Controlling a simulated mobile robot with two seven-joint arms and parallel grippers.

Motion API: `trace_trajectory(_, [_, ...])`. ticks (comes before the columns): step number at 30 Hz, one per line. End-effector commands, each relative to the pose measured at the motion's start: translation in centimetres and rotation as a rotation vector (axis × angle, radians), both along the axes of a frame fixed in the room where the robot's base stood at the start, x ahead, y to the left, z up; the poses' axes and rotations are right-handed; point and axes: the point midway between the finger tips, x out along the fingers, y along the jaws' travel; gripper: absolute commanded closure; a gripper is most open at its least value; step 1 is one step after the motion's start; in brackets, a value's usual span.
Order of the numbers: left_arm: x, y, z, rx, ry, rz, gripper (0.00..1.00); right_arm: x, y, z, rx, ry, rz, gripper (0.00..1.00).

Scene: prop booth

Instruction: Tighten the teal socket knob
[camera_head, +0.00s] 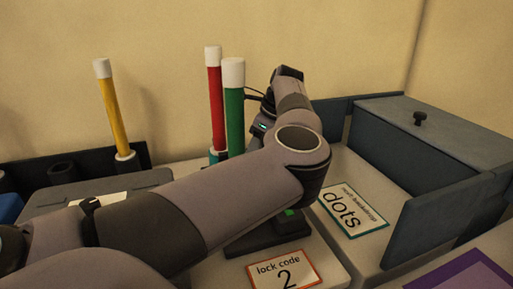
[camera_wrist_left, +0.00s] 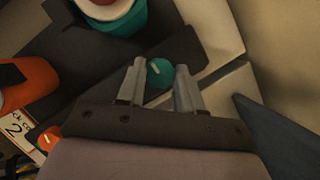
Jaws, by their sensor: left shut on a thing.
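The teal socket knob (camera_wrist_left: 159,74) shows in the left wrist view as a round cap with a pale line on it. My left gripper (camera_wrist_left: 160,77) is shut on it, with one grey finger on each side. A teal socket ring (camera_wrist_left: 127,20) holding a red and white stick sits beyond it at the top. In the head view my left arm comes in from the left and hides the knob and the fingertips. The red stick (camera_head: 214,100) with a white top stands upright there in a teal socket (camera_head: 214,157). My right gripper is in neither view.
A green stick (camera_head: 234,115) and a yellow stick (camera_head: 109,110), both white-topped, stand nearby. A "lock code 2" card (camera_head: 284,272) lies in front, and a "dots" card (camera_head: 350,212) lies right of my arm. A grey box (camera_head: 440,130) with a black knob stands at right.

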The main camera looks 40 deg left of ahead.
Motion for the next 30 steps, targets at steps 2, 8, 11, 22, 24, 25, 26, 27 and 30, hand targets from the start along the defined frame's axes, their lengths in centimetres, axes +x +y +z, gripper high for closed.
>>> trace_trajectory(2, [-0.1,-0.1,-0.1,0.001,-0.001,-0.065,0.95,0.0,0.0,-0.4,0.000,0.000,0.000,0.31])
trace_trajectory(8, [-0.1,-0.1,-0.1,0.003,-0.001,-0.227,0.95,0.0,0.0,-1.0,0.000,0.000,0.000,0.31])
trace_trajectory(11, [-0.2,0.0,-0.1,0.002,-0.002,-0.294,0.95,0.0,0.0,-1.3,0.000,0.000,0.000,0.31])
trace_trajectory(22, [-0.3,0.0,0.0,0.001,0.000,-0.449,0.95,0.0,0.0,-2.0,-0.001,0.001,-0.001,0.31])
trace_trajectory(24, [-0.3,0.0,0.0,0.001,-0.001,-0.460,0.95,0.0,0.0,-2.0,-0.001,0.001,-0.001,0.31])
trace_trajectory(25, [-0.3,0.0,0.0,0.001,0.000,-0.464,0.95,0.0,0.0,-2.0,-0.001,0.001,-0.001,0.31])
trace_trajectory(26, [-0.3,0.0,0.0,0.001,0.000,-0.467,0.95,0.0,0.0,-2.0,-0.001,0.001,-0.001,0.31])
trace_trajectory(27, [-0.3,0.0,0.0,0.001,0.000,-0.469,0.95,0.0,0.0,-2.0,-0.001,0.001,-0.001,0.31])
trace_trajectory(30, [-0.3,0.0,0.0,0.001,-0.001,-0.471,0.95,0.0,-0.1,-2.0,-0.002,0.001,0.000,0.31])
